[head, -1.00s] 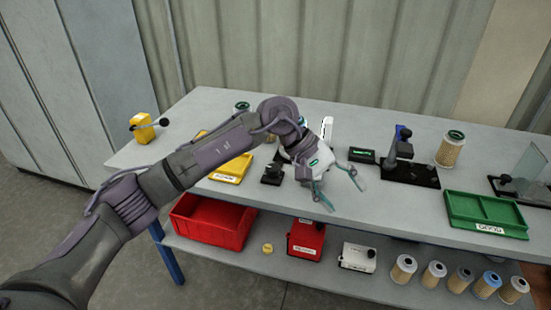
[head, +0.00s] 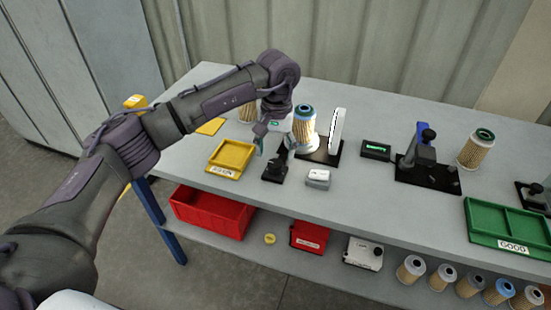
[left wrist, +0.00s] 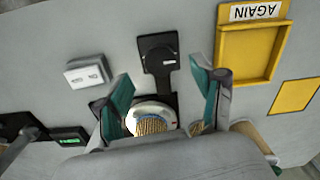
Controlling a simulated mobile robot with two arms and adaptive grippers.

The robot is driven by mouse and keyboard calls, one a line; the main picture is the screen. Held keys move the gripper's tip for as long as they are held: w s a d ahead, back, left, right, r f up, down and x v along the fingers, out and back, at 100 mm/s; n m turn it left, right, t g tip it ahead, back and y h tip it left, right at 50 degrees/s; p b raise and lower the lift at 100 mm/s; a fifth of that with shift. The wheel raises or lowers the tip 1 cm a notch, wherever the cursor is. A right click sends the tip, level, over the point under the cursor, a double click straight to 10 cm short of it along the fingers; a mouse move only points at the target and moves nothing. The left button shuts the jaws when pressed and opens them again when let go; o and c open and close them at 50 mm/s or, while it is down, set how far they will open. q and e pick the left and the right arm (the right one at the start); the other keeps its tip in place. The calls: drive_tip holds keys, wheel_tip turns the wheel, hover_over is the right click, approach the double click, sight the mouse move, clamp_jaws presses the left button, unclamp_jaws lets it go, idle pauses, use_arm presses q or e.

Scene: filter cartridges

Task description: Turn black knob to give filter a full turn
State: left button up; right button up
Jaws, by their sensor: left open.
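The black knob (head: 275,167) stands on a small black base on the table, left of the filter. It shows from above in the left wrist view (left wrist: 159,60). The filter (head: 304,124), pleated tan with a blue top, stands upright on a white round turntable (head: 303,146); in the left wrist view its pleats (left wrist: 152,125) are mostly hidden by my gripper body. My left gripper (head: 275,148) points down over the knob, its teal fingers apart and empty. In the left wrist view the fingers (left wrist: 164,92) lie either side of the line to the knob, not touching it.
A white upright panel (head: 337,131) stands right of the filter. A grey box with a white top (head: 318,178) sits right of the knob. A yellow tray (head: 231,157) lies to its left. A small black display (head: 376,151) and a green tray (head: 507,222) are further right.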

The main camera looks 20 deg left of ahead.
sight(275, 164)
use_arm(q)
wheel_tip(275, 164, down, 4)
drive_tip(key=shift+s+r, duration=0.1)
drive_tip(key=shift+r, duration=0.15)
drive_tip(key=shift+f, duration=0.35)
drive_tip(key=shift+c, duration=0.3)
drive_tip(key=c, duration=0.8)
drive_tip(key=shift+c, duration=1.4)
use_arm(e)
drive_tip(key=shift+w+a+r, duration=0.15)
drive_tip(key=shift+w+r, duration=0.15)
drive_tip(key=shift+w, duration=0.45)
